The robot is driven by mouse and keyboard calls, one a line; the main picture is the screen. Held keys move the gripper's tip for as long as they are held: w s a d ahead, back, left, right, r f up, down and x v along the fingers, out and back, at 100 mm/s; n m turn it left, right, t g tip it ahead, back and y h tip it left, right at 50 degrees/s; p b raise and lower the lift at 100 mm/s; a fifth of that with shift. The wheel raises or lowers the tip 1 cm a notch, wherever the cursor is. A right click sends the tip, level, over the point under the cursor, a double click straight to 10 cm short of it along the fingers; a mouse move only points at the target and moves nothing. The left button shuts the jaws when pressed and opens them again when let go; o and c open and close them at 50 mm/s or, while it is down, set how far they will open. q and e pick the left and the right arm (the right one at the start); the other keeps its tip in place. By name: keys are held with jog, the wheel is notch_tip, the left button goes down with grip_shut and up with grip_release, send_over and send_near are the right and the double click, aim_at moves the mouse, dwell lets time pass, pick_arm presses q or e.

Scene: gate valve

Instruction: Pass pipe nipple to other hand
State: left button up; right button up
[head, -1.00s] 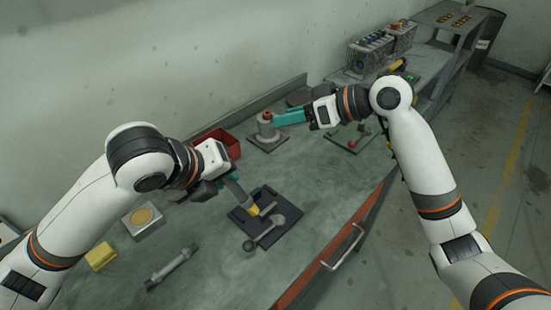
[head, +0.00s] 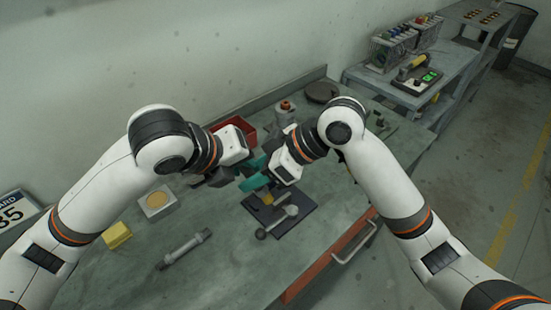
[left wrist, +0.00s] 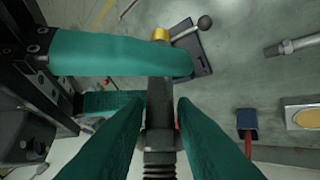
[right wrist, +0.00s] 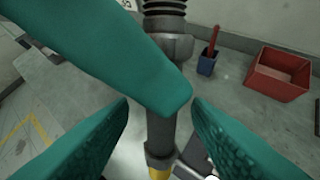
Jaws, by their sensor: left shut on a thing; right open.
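The pipe nipple (left wrist: 158,92) is a grey pipe with a threaded end and a yellow end. In the right wrist view the nipple (right wrist: 160,135) runs upright in the picture, yellow end at the bottom. My right gripper (right wrist: 160,112) is open, with one finger on each side of the nipple's lower part; gaps show beside it. One left finger crosses in front of the nipple there. In the head view the grippers hide most of the nipple.
Below the hands lies a dark plate (head: 300,222) with a ball-ended lever. A red bin (head: 234,126) stands behind. A yellow block (head: 117,234), a box with a round tan top (head: 157,201) and a threaded rod (head: 184,249) lie left.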

jog(key=shift+x, duration=1.4)
grip_shut()
pick_arm(q)
jog(key=o, duration=1.1)
jog(key=shift+c, duration=0.2)
jog(key=shift+d, duration=0.15)
pick_arm(e)
jog(key=shift+s+a, duration=0.1)
pick_arm(q)
jog(key=shift+s+r, duration=0.1)
